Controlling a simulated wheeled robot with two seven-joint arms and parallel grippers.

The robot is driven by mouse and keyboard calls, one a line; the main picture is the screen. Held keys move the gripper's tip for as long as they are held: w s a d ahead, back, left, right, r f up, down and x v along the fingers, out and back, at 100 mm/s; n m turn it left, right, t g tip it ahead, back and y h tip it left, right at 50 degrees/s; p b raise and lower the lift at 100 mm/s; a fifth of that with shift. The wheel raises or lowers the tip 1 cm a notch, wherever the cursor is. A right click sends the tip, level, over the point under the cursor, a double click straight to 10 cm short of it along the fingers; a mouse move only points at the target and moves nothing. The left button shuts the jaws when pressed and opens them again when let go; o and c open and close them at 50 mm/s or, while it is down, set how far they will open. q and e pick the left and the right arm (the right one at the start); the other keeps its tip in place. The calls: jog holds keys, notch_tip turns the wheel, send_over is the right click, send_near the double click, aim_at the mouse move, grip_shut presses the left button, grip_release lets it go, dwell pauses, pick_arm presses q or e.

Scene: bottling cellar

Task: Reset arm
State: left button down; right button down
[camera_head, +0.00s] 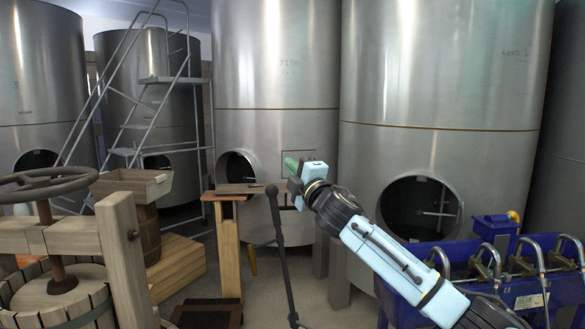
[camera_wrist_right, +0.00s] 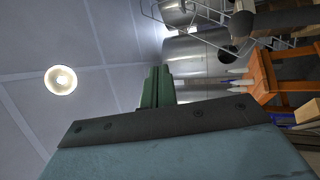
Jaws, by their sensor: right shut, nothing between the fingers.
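My right arm reaches in from the lower right of the head view, extended toward the middle. Its gripper (camera_head: 290,164), with green fingers, is raised in front of the steel tanks, left of the large round opening. In the right wrist view the green fingers (camera_wrist_right: 157,88) are together with nothing between them. The gripper appears apart from everything around it. My left arm and gripper do not show in either view.
A small wooden stand (camera_head: 229,245) is left of my right gripper. A wooden press (camera_head: 120,245) fills the lower left. A blue bottling machine (camera_head: 455,257) stands lower right. Large steel tanks (camera_head: 440,75) line the back, with a metal ladder (camera_head: 125,85) at left.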

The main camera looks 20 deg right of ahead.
dwell(0.5)
